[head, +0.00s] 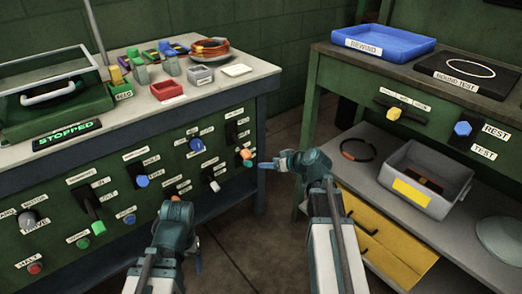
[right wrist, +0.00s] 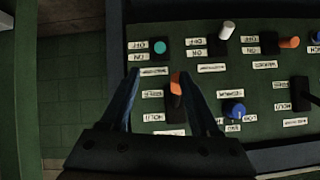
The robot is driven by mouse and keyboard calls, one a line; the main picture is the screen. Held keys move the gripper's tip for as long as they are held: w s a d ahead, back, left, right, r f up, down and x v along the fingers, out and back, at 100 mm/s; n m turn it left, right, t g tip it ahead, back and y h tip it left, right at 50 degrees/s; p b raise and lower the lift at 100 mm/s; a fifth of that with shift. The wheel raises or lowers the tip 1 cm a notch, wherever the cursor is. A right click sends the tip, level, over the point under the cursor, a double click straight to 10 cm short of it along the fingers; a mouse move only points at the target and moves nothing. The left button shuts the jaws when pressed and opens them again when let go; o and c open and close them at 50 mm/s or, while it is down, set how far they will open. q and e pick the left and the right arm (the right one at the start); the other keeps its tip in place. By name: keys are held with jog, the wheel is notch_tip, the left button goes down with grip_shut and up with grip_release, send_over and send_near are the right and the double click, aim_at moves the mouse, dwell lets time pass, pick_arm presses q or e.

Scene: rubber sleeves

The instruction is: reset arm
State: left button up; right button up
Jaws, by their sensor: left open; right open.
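A small orange-tipped lever (head: 246,155) stands out from the right end of the green panel. My right gripper (head: 265,166) points left toward it in the head view, with a small gap. In the right wrist view my right gripper (right wrist: 168,100) is open and empty, and the orange-tipped lever (right wrist: 176,84) shows between its fingers. Its labels are too small or upside down to read surely. My left gripper (head: 178,212) is open in front of the lower panel; its fingers are mostly hidden and I see nothing in it.
The panel carries several other knobs and levers, including a blue knob (head: 197,146) and a white lever (right wrist: 227,32). Red bin (head: 167,91) and a machine reading STOPPED (head: 67,135) are on the bench top. At right are a blue tray (head: 384,42) and grey bin (head: 426,178). Floor shows between benches.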

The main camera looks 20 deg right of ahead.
jog(key=s+a+f+n+g, duration=0.1)
jog(key=s+a+f+g, duration=0.2)
jog(key=s+a, duration=0.35)
jog(key=s+a+f+n+g, duration=0.1)
jog(key=s+a+f+g, duration=0.25)
jog(key=a, duration=0.65)
jog(key=s+a+f+g+h, duration=0.1)
jog(key=s+a+g+h, duration=0.15)
jog(key=s, duration=0.35)
jog(key=s+a+f+g+h, duration=0.1)
jog(key=s+a+f+h, duration=0.15)
jog(key=s, duration=0.45)
notch_tip(320, 180, up, 37)
jog(key=p, duration=3.6)
jog(key=shift+a+m, duration=0.2)
jog(key=shift+m, duration=0.1)
jog(key=shift+f, duration=0.15)
